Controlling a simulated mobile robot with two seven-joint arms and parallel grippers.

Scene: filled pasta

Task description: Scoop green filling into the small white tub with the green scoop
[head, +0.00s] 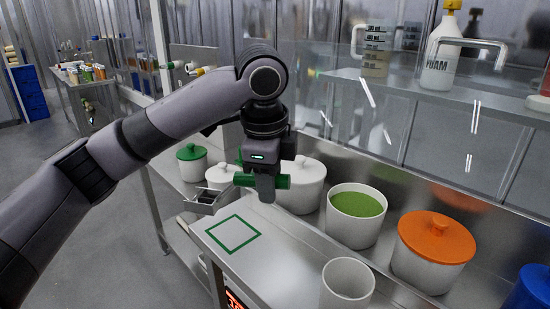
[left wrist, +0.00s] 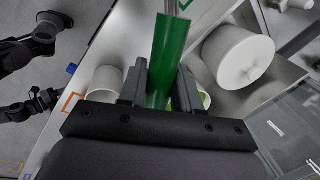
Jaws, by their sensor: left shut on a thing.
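My left gripper (head: 265,196) is shut on the green scoop (head: 283,182), above the bench between the scale and the white pots. In the left wrist view the scoop's green handle (left wrist: 172,55) stands between the fingers (left wrist: 158,88); its bowl cannot be made out. The green filling (head: 357,204) fills a large open white pot (head: 354,232) right of the gripper; in the left wrist view the right finger partly hides it. A small open white tub (head: 347,285) stands at the near edge; its bottom is not visible. Dark arm parts (left wrist: 40,101), probably my right arm, show in the left wrist view.
An orange-lidded pot (head: 436,238) and a blue one (head: 535,287) stand right of the filling. White-lidded pots (head: 302,190) and a green-lidded one (head: 192,165) stand behind the gripper. A green square outline (head: 233,234) marks a clear bench area. A glass guard runs behind.

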